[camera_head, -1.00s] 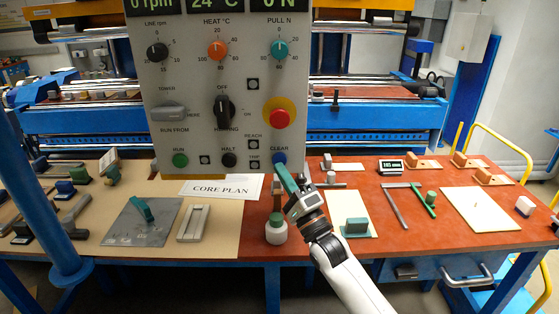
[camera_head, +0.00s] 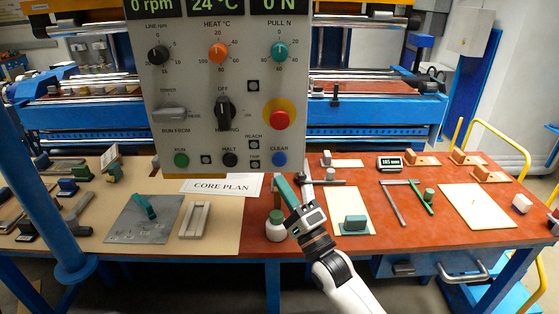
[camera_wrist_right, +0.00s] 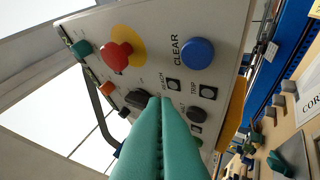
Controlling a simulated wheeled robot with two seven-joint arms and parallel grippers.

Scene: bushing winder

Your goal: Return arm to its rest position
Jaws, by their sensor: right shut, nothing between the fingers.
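My right gripper (camera_head: 285,186) has teal fingers and hangs just below the lower right edge of the grey control panel (camera_head: 210,100), beneath the blue CLEAR button (camera_head: 279,159). Its fingers are shut with nothing between them. In the right wrist view the shut fingers (camera_wrist_right: 163,110) point towards the panel, with the CLEAR button (camera_wrist_right: 197,53) and the red button (camera_wrist_right: 115,57) beyond them. The fingertips look apart from the CLEAR button. My left gripper is not in view.
A white bottle with a green cap (camera_head: 276,226) stands on the red-brown table (camera_head: 400,236) close below the gripper. A blue post (camera_head: 50,205) stands at left. The CORE PLAN sheet (camera_head: 221,186) lies under the panel.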

